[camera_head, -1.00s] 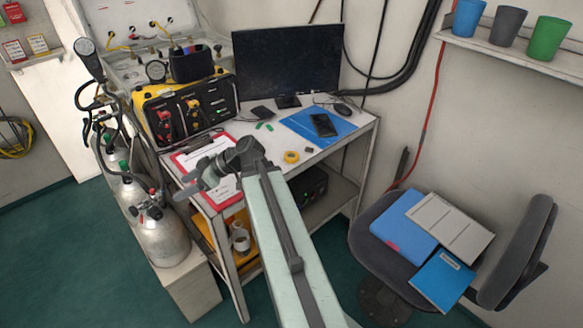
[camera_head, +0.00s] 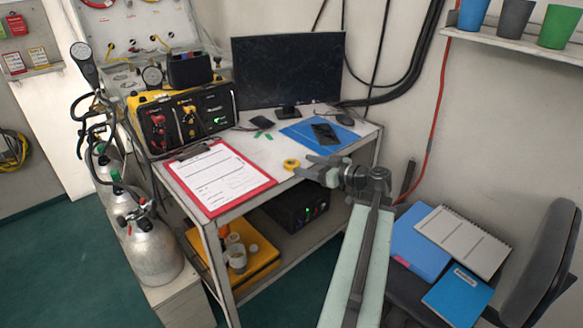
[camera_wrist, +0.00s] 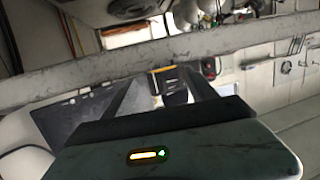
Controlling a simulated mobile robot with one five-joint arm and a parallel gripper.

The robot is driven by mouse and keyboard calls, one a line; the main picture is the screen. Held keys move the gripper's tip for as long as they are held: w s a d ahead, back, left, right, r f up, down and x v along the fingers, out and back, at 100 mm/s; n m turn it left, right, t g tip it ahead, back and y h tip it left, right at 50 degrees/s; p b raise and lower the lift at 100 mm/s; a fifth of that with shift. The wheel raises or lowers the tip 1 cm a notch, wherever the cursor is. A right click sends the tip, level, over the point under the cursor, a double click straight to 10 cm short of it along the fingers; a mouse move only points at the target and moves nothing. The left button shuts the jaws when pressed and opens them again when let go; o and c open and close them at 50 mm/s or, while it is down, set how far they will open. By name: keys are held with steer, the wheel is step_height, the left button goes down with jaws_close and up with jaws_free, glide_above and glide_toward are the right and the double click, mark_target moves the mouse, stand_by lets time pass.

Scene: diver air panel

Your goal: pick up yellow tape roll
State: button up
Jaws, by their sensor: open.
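The yellow tape roll (camera_head: 291,164) lies on the white desk top (camera_head: 262,158), near its front edge, in the head view. My gripper (camera_head: 303,166) is just to the right of the roll in that view, pointing left with its fingers apart. No object shows between the fingers. I cannot tell whether a fingertip touches the roll. In the wrist view my gripper (camera_wrist: 160,85) shows two dark fingers reaching forward, and I cannot make out the tape roll there.
A red clipboard (camera_head: 217,178) lies at the desk's left front. A blue folder (camera_head: 300,134) with a phone (camera_head: 324,133) lies behind my gripper. The monitor (camera_head: 288,70) stands at the back. A chair (camera_head: 545,255) with folders is at the right.

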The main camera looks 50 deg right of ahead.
mark_target(289, 161)
steer(key=b+x, duration=0.1)
steer(key=x, duration=0.4)
steer(key=shift+w+f, duration=0.1)
steer(key=shift+a, duration=0.1)
steer(key=c, duration=1.2)
